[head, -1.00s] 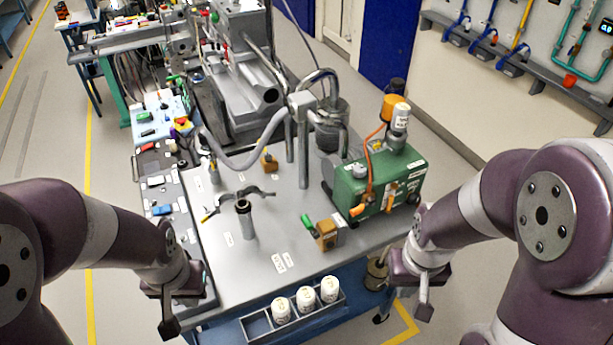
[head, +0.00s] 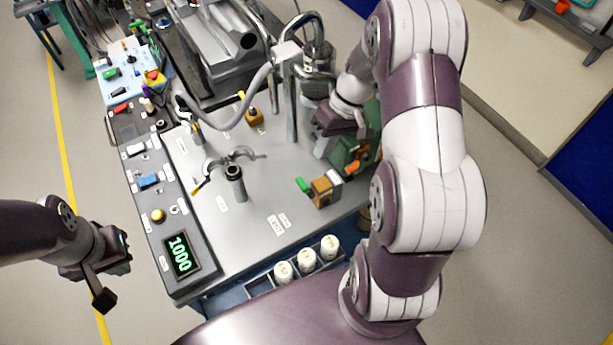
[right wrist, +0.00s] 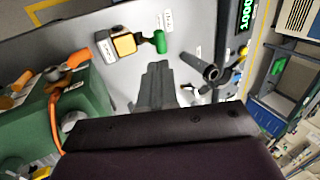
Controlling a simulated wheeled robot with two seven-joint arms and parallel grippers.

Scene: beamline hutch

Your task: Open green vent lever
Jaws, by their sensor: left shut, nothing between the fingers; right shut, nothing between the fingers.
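The green vent lever (head: 304,185) is a short green handle on a brass-coloured valve block (head: 322,191) with a white label, on the grey table top near its front right. In the right wrist view the green lever (right wrist: 160,41) and its block (right wrist: 124,44) show whole, just beyond my fingers. My right gripper (right wrist: 157,72) is shut and empty, apart from the lever. In the head view it hangs above the table, behind the block, its fingers partly hidden. My left gripper (head: 103,298) is shut and empty, off the table's left side.
A green pump (head: 352,150) stands beside my right gripper, partly hidden by my arm. An upright dark tube (head: 234,184) stands left of the lever. A second brass valve (head: 254,117) with a yellow handle sits farther back.

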